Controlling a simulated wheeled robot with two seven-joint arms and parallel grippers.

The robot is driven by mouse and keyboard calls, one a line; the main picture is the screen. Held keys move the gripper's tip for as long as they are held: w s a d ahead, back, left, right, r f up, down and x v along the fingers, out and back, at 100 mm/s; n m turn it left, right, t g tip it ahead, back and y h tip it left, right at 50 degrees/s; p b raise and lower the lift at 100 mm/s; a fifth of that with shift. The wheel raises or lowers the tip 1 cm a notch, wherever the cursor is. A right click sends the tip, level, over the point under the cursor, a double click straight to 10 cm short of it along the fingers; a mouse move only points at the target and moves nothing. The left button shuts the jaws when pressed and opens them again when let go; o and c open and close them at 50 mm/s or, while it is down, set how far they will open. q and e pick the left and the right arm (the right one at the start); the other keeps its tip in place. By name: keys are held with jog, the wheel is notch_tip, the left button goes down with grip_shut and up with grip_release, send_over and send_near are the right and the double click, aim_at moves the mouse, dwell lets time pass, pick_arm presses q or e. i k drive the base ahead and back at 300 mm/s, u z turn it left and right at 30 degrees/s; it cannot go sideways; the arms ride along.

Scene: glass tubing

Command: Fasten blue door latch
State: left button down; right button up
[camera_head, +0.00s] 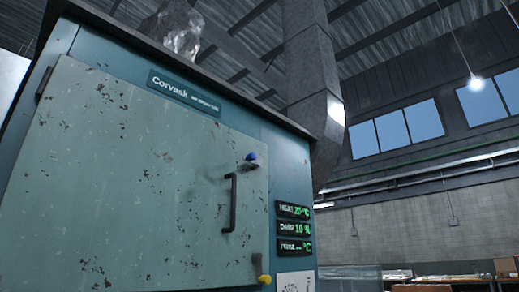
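A large blue-green cabinet labelled Corvask fills the left of the head view. Its pale, rust-spotted door (130,190) appears closed against the frame. The blue latch knob (251,157) sits near the upper right edge of the door, above the dark vertical door handle (230,203). A yellow knob (265,279) sits lower on the same edge. I cannot tell from this view how the blue latch is set. Neither of my grippers is in view.
Three displays (294,228) with green readings are right of the door. A grey duct (315,80) rises behind the cabinet. A bench with boxes (440,281) stands far back at the lower right. The floor is out of view.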

aim_at(251, 158)
jog(key=z, duration=0.55)
jog(key=i, duration=0.5)
jog(key=z, duration=0.95)
jog(key=i, duration=0.8)
jog(key=u, duration=0.75)
jog(key=i, duration=0.55)
jog(key=u, duration=0.6)
